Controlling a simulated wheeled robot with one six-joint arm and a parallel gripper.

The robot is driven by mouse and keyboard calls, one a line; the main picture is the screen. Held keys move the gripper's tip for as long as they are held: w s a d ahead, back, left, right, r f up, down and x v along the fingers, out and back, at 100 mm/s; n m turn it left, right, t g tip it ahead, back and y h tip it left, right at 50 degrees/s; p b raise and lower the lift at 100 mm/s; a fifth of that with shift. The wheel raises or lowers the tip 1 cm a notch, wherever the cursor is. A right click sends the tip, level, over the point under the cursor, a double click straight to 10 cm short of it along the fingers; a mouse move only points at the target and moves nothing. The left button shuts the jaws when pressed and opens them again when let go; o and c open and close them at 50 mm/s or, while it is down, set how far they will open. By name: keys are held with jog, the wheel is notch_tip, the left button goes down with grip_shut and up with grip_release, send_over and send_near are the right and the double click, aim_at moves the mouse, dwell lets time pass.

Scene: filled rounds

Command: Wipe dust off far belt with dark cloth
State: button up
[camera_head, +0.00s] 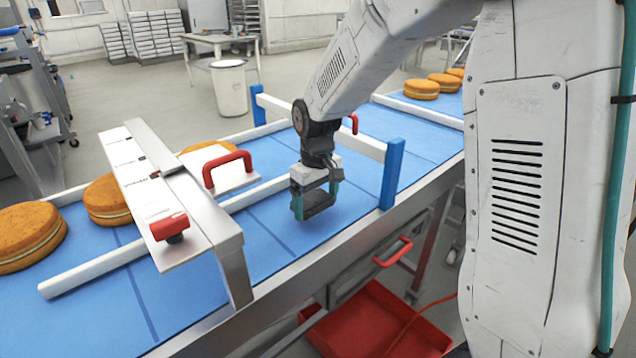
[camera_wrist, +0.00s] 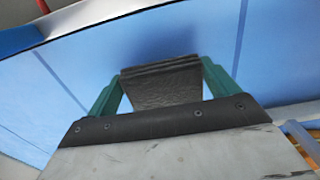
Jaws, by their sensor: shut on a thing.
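My gripper (camera_head: 314,206) hangs over the blue belt (camera_head: 275,245), right of the metal bridge. It is shut on the dark cloth (camera_wrist: 160,82), a folded dark pad between the two green fingers in the wrist view. In the head view the dark cloth (camera_head: 319,203) shows as a dark block between the fingers, close above the belt; I cannot tell if it touches. The belt also fills much of the wrist view (camera_wrist: 60,60). I cannot make out dust on the belt; dark lines cross it.
A metal bridge (camera_head: 165,190) with red handles spans the belt at left. A white bar (camera_head: 330,122) on blue posts crosses behind my gripper. Filled rounds sit at left (camera_head: 28,232) and far right (camera_head: 421,89). A red tray (camera_head: 380,325) stands below the front edge.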

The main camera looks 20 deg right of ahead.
aim_at(317, 201)
jog(key=shift+r, duration=2.55)
